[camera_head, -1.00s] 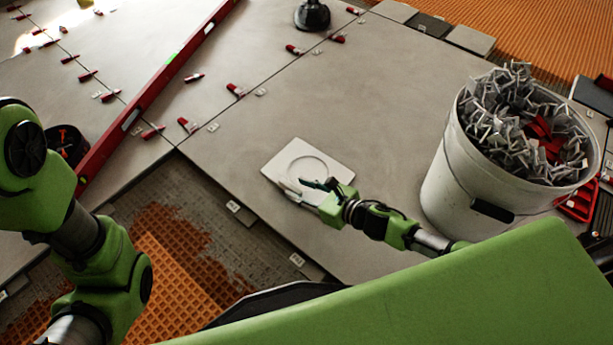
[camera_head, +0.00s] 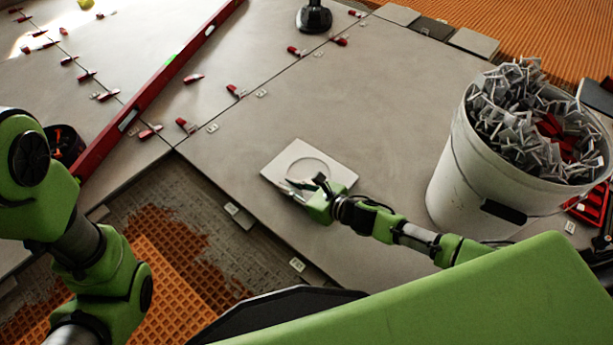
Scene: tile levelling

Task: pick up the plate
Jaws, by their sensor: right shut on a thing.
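The plate (camera_head: 295,158) is a pale, square, flat piece with a round ring marked on it. It is over the large grey tile in the middle of the head view; I cannot tell whether it touches the tile. My right gripper (camera_head: 302,187) is at the plate's near edge, shut on it, and its fingers and wrist hide the near part of the plate. My left arm (camera_head: 70,235) comes in at the left; its gripper is not in view.
A white bucket (camera_head: 455,175) full of grey and red clips stands at the right. A long red level (camera_head: 150,100) lies at the left, with red wedges along the tile joints. A dark suction cup (camera_head: 313,18) is at the back. Orange matting shows at the near left.

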